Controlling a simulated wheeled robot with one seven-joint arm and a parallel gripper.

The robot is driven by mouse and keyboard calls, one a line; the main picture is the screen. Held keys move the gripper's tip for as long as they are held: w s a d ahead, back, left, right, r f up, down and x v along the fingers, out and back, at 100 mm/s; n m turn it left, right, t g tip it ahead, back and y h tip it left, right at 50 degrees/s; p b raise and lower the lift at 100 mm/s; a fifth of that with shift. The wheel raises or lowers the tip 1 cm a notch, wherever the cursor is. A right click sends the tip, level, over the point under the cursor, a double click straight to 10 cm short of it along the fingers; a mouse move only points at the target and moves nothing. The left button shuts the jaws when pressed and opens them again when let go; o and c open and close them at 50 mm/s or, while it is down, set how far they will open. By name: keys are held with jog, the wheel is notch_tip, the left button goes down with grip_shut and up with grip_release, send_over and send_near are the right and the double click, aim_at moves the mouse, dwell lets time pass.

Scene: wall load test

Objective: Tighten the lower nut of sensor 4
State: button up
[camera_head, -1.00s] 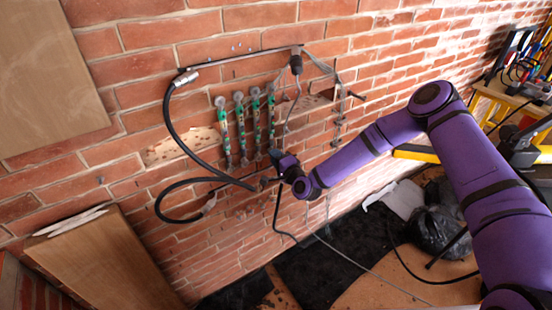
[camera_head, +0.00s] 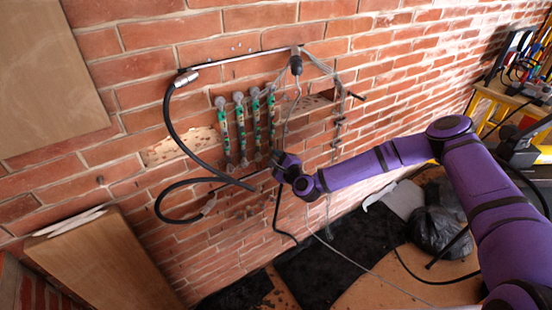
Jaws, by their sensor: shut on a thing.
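Several slim green sensors with grey round tops hang side by side on the brick wall. The rightmost sensor (camera_head: 271,112), taken as sensor 4 counting from the left, runs down to my gripper (camera_head: 275,160). My gripper is shut at that sensor's lower end, close to the wall. What lies between the jaws is too small and too hidden to make out. The lower nut of this sensor is hidden by my gripper. The neighbouring sensor (camera_head: 256,120) stands just to the left, its lower end near my gripper.
A thick black hose (camera_head: 172,120) loops left of the sensors, and a lower hose (camera_head: 165,200) curves below. A cable with a black plug (camera_head: 296,65) hangs just right of the sensors. A wooden board (camera_head: 105,255) leans lower left. A black bag (camera_head: 437,230) lies lower right.

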jog(key=shift+s+f, duration=0.1)
jog(key=shift+f, duration=0.1)
dwell(0.3)
jog(key=o, duration=0.9)
jog(key=shift+r, duration=0.15)
jog(key=shift+o, duration=0.2)
jog(key=v, duration=1)
jog(key=shift+s+d, duration=0.3)
jog(key=shift+d, duration=0.05)
